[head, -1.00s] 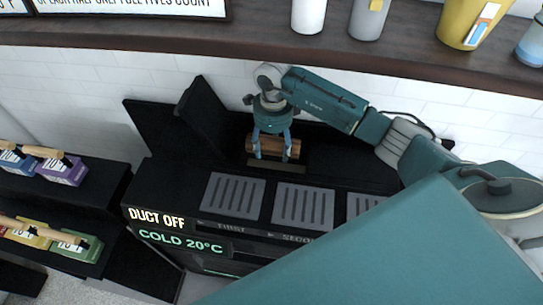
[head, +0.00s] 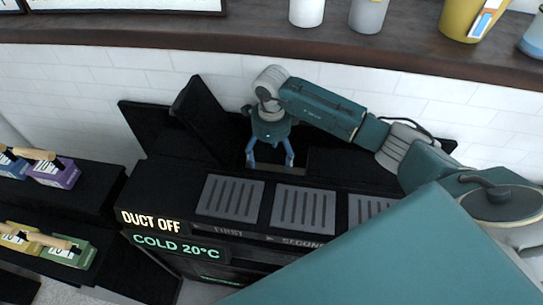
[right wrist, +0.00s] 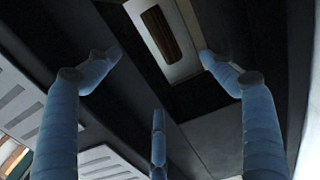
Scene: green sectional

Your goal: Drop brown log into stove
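The black stove (head: 160,182) stands against the white tiled wall, with a raised lid (head: 196,115) over its top opening. My right gripper (head: 270,163) is over this opening, pointing down, with its blue fingers spread and empty. In the right wrist view the brown log (right wrist: 158,32) lies below the open fingers (right wrist: 160,58), inside a pale rectangular frame in the dark opening. The log is apart from the fingers. It is hidden in the head view. My left gripper is not in view.
Slatted grey panels (head: 304,210) lie along the stove's top front, above labels reading "DUCT OFF" and "COLD 20°C". A dark wooden shelf (head: 260,50) with cups runs above. Black shelves at left hold coloured boxes (head: 55,174).

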